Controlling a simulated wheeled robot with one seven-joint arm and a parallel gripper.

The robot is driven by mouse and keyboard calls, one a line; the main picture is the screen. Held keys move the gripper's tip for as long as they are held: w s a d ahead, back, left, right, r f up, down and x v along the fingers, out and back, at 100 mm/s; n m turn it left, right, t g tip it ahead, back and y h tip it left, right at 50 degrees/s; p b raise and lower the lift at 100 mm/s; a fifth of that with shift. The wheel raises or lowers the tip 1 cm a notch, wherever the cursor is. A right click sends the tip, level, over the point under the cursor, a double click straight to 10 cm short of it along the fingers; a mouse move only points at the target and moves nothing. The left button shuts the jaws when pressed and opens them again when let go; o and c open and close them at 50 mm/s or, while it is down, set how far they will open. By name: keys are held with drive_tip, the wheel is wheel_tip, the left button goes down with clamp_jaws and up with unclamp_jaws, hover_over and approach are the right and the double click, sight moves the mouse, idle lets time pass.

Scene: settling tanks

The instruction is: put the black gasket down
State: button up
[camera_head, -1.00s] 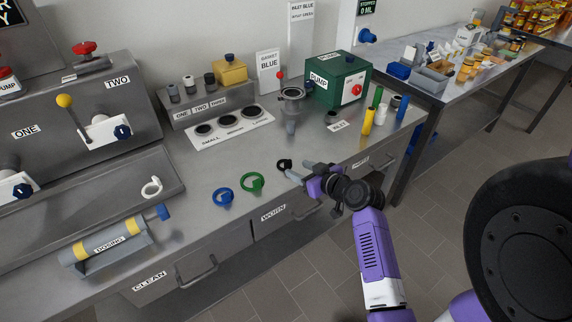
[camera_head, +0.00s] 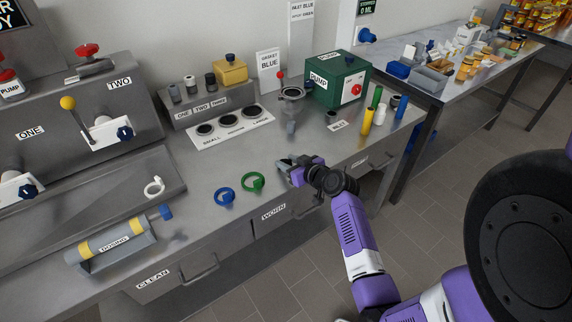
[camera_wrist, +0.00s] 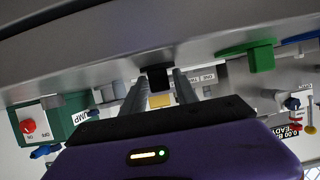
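The black gasket (camera_wrist: 158,77) shows in the wrist view as a dark upright tab between my two fingertips, at the counter surface. Its ring is mostly hidden. In the head view my gripper (camera_head: 287,165) is low over the counter's front edge and covers most of the gasket. In the wrist view my gripper (camera_wrist: 160,84) has one finger on each side of the tab, with the fingers apart and narrow gaps beside it. Firm contact is not clear.
A green gasket (camera_head: 253,182) and a blue gasket (camera_head: 224,196) lie left of my gripper on the counter. Behind stand the board with round holes (camera_head: 256,114) and the green pump box (camera_head: 338,80). Several coloured cylinders, one yellow (camera_head: 367,121), stand to the right.

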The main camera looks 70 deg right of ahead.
clamp_jaws()
drive_tip(key=shift+r, duration=0.1)
